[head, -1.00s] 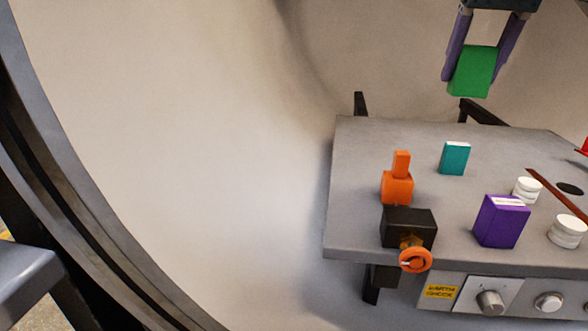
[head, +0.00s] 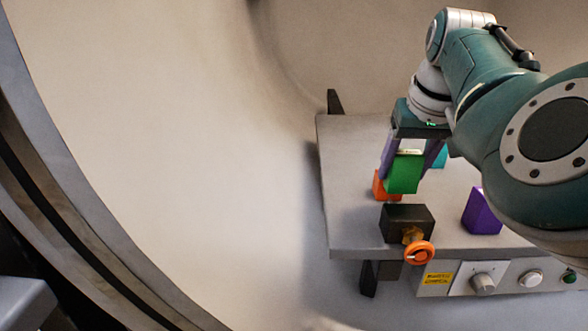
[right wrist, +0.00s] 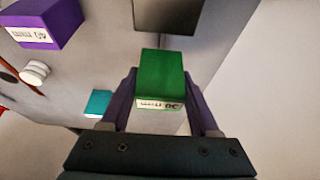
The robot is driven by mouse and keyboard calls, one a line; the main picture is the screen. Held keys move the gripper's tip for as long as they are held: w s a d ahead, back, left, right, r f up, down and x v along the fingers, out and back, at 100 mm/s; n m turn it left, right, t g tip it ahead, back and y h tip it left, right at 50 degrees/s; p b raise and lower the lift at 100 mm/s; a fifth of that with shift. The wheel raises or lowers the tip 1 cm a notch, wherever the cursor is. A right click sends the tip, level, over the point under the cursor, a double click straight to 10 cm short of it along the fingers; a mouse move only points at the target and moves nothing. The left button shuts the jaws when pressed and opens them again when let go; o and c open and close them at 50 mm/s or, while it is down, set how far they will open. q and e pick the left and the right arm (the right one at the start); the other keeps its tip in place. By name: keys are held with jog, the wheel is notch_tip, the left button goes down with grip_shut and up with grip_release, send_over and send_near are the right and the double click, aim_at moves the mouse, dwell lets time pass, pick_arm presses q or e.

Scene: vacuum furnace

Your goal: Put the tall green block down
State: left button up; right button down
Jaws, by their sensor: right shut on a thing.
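The tall green block (head: 404,173) is held between the fingers of my right gripper (head: 405,165), over the left part of the grey table (head: 345,190). In the head view it hides most of an orange object (head: 379,185) behind it. The right wrist view shows the green block (right wrist: 162,78) between the purple fingers of my right gripper (right wrist: 162,100), with a white label on its near side. Whether its bottom touches the table I cannot tell. My left gripper is not in view.
A black box with an orange knob (head: 406,222) stands at the table's front edge, close to the block. A purple block (head: 481,212) stands to the right. A teal block (head: 440,157) is partly hidden behind my arm. The table's left strip is clear.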

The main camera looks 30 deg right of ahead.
aim_at(398, 191)
notch_tip(398, 191, down, 4)
jog(key=shift+f+b, duration=0.25)
jog(key=shift+b, duration=0.3)
jog(key=shift+f, duration=0.1)
jog(key=shift+f, duration=0.15)
jog(key=shift+c, duration=0.6)
grip_release()
